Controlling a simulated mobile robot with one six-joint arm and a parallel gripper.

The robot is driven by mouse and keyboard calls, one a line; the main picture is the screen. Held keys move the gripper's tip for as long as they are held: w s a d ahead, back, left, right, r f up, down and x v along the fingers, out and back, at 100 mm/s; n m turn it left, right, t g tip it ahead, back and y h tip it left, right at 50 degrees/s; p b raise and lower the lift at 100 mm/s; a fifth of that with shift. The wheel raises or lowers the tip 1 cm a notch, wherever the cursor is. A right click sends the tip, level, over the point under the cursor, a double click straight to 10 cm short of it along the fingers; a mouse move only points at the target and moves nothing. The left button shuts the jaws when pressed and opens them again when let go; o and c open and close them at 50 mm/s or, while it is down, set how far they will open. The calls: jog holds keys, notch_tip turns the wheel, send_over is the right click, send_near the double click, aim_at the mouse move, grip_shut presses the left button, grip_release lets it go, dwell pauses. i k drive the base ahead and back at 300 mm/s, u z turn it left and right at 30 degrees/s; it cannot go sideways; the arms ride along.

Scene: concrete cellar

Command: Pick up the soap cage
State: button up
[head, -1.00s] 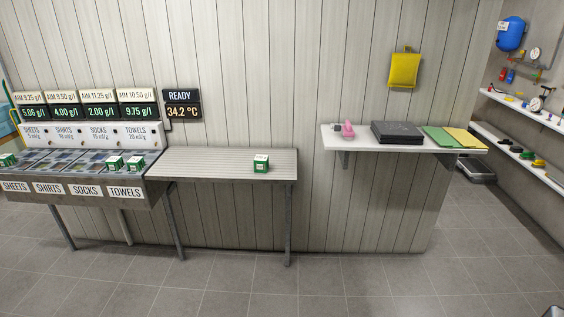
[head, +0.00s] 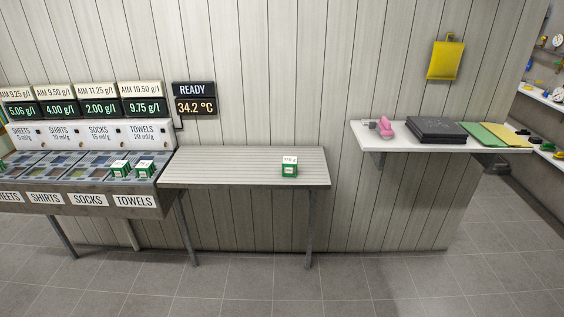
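I cannot make out a soap cage for certain. A small pink object (head: 386,128) stands at the left end of the white wall shelf (head: 358,136), with a small grey piece (head: 372,124) beside it; their shapes are too small to read. A green and white box (head: 289,167) sits alone on the slatted grey table (head: 230,164), near its right end. My gripper is not in view.
A dark flat case (head: 437,129) and green and yellow sheets (head: 482,136) lie on the wall shelf. At left, a labelled tray bench (head: 95,201) holds more green boxes under displays. A yellow pouch (head: 446,60) hangs on the wall. The tiled floor (head: 270,290) in front is clear.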

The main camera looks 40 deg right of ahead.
aim_at(289, 163)
jog(key=u, duration=0.05)
jog(key=i, duration=0.85)
jog(key=u, duration=0.2)
